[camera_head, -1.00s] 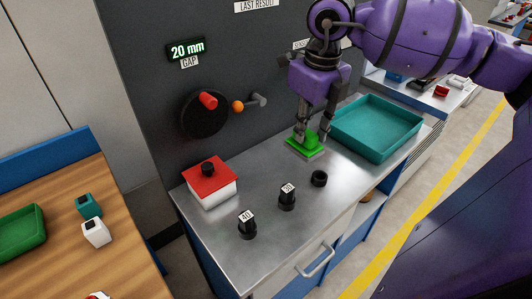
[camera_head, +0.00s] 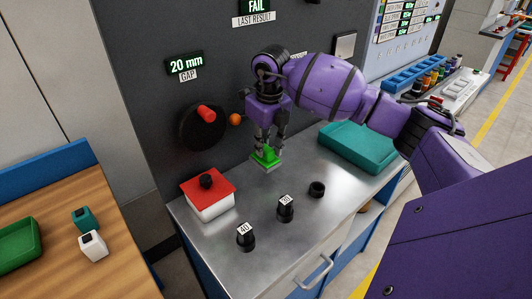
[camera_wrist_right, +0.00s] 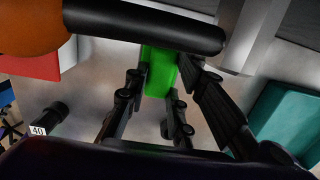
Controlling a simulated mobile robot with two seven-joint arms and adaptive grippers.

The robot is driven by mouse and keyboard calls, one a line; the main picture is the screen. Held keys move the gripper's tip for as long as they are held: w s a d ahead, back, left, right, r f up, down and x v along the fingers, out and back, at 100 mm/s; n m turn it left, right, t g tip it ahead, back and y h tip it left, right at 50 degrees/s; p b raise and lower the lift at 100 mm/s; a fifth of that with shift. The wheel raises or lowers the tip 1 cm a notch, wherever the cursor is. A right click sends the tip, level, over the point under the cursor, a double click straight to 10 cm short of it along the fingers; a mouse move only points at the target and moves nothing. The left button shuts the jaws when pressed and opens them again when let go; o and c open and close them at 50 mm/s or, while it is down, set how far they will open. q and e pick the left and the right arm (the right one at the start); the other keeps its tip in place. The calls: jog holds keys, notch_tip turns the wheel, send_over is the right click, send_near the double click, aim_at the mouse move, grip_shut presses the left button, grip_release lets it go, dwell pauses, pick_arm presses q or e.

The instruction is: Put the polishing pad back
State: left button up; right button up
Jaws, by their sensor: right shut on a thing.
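The polishing pad appears to be the green block (camera_head: 266,157) with a pale underside, near the back wall of the metal counter (camera_head: 300,235). My right gripper (camera_head: 267,146) is shut on its upper part from above. In the right wrist view the green block (camera_wrist_right: 158,75) shows between the fingers, partly covered by a dark bar across the top. I cannot tell whether its underside touches the counter. My left gripper is not in view.
A white box with a red lid (camera_head: 207,190) stands left of the pad. Black plugs marked 40 (camera_head: 245,238) and 30 (camera_head: 286,210), and a black ring (camera_head: 317,189), stand in front. A teal tray (camera_head: 360,150) is at right. A red-handled wheel (camera_head: 203,127) and orange ball (camera_head: 235,119) project from the wall.

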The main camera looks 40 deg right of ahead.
aim_at(266, 149)
jog(key=shift+f, duration=1.5)
jog(key=shift+f, duration=0.1)
jog(key=shift+f, duration=0.55)
jog(key=o, duration=1)
jog(key=shift+r, duration=0.1)
jog(key=r, duration=0.4)
jog(key=s+r, duration=0.1)
jog(key=r, duration=0.8)
jog(key=shift+s+a, duration=0.1)
jog(key=shift+s, duration=0.05)
